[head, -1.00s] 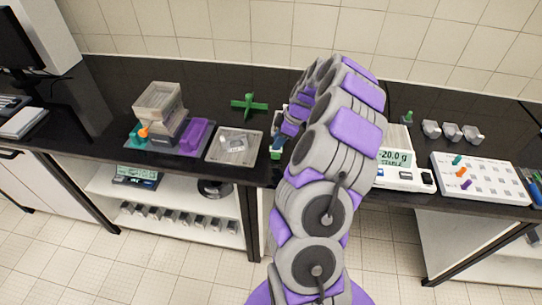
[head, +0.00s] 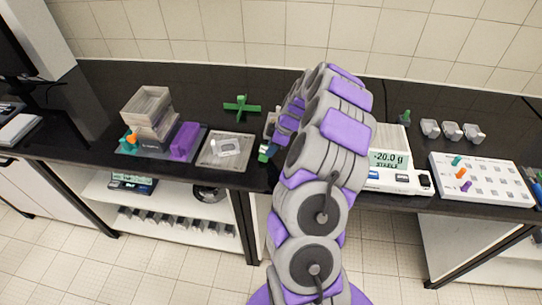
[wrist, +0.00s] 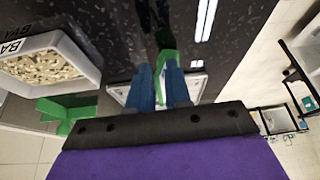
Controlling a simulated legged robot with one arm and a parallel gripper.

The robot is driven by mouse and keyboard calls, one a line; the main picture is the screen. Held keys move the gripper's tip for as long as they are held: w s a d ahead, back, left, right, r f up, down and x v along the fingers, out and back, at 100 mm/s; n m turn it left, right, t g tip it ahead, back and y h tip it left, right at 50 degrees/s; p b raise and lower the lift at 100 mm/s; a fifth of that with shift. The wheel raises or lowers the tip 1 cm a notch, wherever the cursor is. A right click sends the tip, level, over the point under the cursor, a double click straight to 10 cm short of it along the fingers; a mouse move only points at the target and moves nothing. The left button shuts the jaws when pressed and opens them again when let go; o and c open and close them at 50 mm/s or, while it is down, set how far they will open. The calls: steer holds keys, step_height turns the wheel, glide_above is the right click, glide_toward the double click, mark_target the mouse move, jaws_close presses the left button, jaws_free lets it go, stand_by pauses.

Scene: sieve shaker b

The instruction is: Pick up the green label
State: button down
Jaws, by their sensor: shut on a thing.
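My gripper (wrist: 167,85) has blue fingers, and they are shut on a green piece (wrist: 166,62), which I take to be the green label. Its face is mostly hidden between the fingers. In the head view my gripper (head: 268,148) is partly behind my arm, at the bench's front edge, right of a clear tray. A small patch of green shows at it. A pale-rimmed plate or tray lies beyond the fingers in the wrist view.
A green cross-shaped piece (head: 241,107) lies on the dark bench. Right are a balance reading -20.0 g (head: 400,180) and a white peg board (head: 480,178).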

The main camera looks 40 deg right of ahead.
steer(key=shift+w+a+f, duration=0.1)
steer(key=shift+w+a, duration=0.05)
steer(key=shift+a, duration=1.05)
steer(key=shift+r, duration=0.2)
